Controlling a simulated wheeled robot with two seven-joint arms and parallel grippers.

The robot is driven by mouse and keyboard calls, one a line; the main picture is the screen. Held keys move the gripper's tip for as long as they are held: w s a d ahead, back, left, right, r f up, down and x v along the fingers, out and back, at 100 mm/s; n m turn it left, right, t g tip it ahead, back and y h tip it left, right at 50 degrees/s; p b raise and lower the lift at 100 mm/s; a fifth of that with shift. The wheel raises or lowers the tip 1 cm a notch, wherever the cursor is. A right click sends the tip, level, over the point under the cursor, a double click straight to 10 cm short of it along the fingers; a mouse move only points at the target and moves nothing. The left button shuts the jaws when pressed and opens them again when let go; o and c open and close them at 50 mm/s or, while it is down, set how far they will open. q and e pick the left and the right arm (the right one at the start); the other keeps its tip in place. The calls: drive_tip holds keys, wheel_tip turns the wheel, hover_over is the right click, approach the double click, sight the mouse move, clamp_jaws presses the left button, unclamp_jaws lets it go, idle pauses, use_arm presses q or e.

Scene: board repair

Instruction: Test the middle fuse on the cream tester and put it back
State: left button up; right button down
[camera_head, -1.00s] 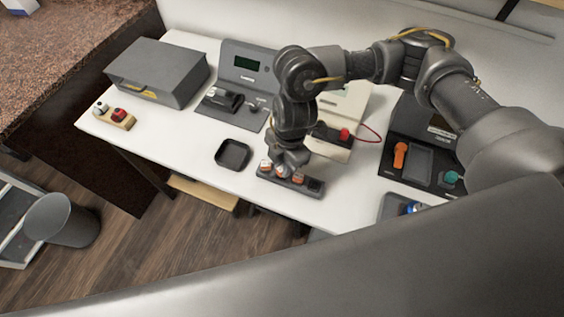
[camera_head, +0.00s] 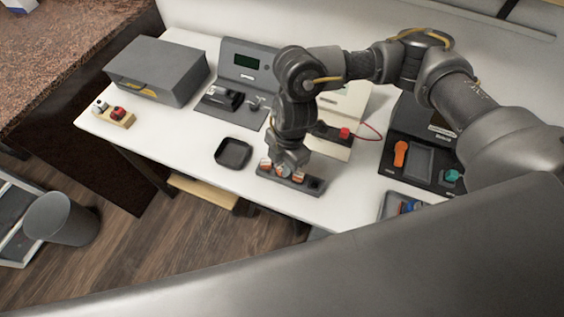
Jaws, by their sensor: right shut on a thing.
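My right gripper (camera_head: 284,165) points down over the dark fuse block (camera_head: 308,187) near the table's front edge. It is shut on the middle fuse (camera_head: 282,170), which still appears to be at its place in the block. Orange-and-white fuses show to its left (camera_head: 265,164) and right (camera_head: 298,176). The block's right end has a dark square spot. The fingertips are small and partly hidden. The cream tester (camera_head: 347,108) stands behind my right arm, which covers part of it. A red part and a red lead show on its right. My left gripper is out of view.
A black square tray (camera_head: 233,153) lies left of the block. A grey tester with a green screen (camera_head: 246,64), a grey box (camera_head: 157,70) and a small wooden block with knobs (camera_head: 114,115) stand further left. A dark station with an orange handle (camera_head: 400,152) is at right.

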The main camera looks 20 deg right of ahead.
drive_tip(key=shift+f, duration=0.15)
drive_tip(key=c, duration=1.2)
unclamp_jaws()
drive_tip(key=shift+c, duration=0.2)
drive_tip(key=shift+o, duration=0.4)
drive_tip(key=shift+o, duration=1.1)
drive_tip(key=shift+r+p, duration=1.55)
drive_tip(key=shift+p, duration=0.2)
drive_tip(key=shift+r, duration=0.15)
